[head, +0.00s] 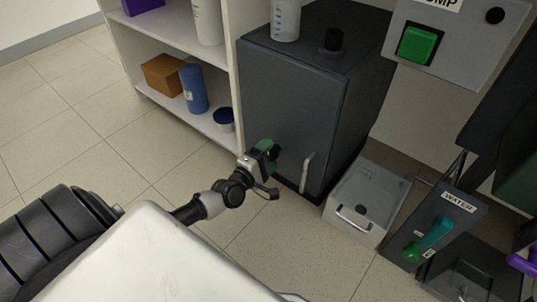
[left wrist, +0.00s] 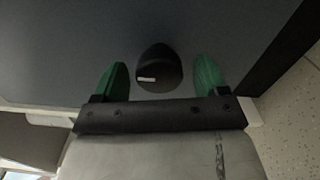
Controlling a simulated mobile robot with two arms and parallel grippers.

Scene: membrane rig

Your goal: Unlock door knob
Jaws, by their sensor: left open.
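A dark grey cabinet (head: 290,95) stands beside the shelf, with a pale upright handle (head: 306,172) on its door. My left gripper (head: 268,158) is low in front of the door, left of the handle. In the left wrist view, a round black knob (left wrist: 158,72) with a short white mark sits on the dark door face. The open green fingers of my left gripper (left wrist: 160,80) stand on either side of it, with gaps visible. The head view does not clearly show the knob behind the gripper. My right gripper is not in view.
A white shelf (head: 183,42) holds an orange-brown box (head: 162,75) and a blue cylinder (head: 194,90). A clear-lidded bin (head: 368,200) stands right of the cabinet, near a WATER switch panel (head: 438,228). A green-button box (head: 440,45) is above. Floor at left is clear.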

